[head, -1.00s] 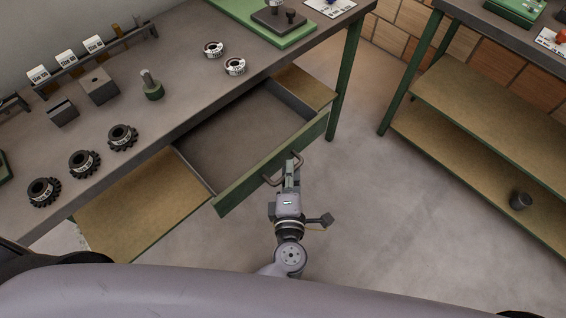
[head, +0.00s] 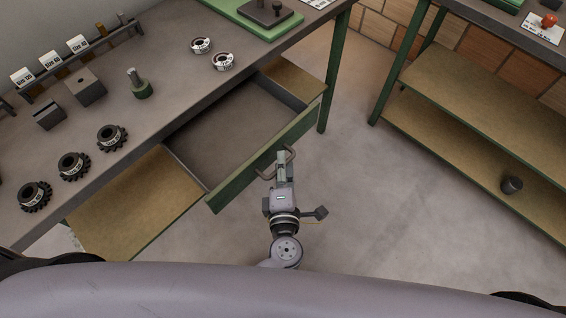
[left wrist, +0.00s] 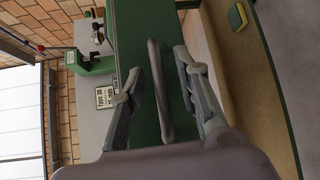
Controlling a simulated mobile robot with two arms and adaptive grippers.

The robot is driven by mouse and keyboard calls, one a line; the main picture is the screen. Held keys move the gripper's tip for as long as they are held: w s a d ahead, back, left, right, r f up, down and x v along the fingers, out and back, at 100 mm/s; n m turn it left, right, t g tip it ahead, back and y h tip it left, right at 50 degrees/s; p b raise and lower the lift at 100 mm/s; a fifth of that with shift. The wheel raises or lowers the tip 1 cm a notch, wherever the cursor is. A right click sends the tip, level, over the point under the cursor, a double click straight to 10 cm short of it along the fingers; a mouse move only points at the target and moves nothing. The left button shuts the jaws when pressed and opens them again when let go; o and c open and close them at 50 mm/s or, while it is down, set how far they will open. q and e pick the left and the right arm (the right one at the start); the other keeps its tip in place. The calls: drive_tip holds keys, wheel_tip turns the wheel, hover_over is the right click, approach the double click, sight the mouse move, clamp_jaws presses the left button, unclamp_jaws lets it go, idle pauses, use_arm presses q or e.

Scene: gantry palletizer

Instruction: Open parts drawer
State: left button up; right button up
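The parts drawer (head: 264,160) under the workbench stands well open, and its interior looks empty. Its green front carries a dark bar handle (head: 262,175). My left gripper (head: 281,156) is at the handle. In the left wrist view the fingers of my left gripper (left wrist: 160,85) are spread, one on each side of the handle (left wrist: 157,75), with visible gaps between fingers and bar. My right gripper is not in view.
The workbench top (head: 165,85) holds several dark gears, metal blocks, labelled rings and a green plate (head: 250,15). A shelf unit (head: 470,110) with a dark cup (head: 511,185) stands at right. The floor between is clear.

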use_arm(q)
drive_tip(key=s+d+r, duration=0.1)
drive_tip(key=s, duration=1)
drive_tip(key=shift+s+d+r, duration=0.15)
drive_tip(key=shift+s+r, duration=0.1)
drive_tip(key=shift+r, duration=0.15)
drive_tip(key=shift+f, duration=0.1)
drive_tip(key=s+a+f+m+g+h, duration=0.1)
drive_tip(key=s+f+m+g+h, duration=0.15)
drive_tip(key=f+m, duration=0.8)
drive_tip(key=s+a+f+m+g+h, duration=0.15)
drive_tip(key=f+m+g+h, duration=0.35)
drive_tip(key=f, duration=1.1)
drive_tip(key=s+a+f+m+g+y, duration=0.5)
drive_tip(key=s+a+f+m+g, duration=0.3)
drive_tip(key=s+a+f, duration=1)
drive_tip(key=shift+s+a+y, duration=0.35)
drive_tip(key=shift+s+a, duration=0.1)
drive_tip(key=shift+s, duration=0.05)
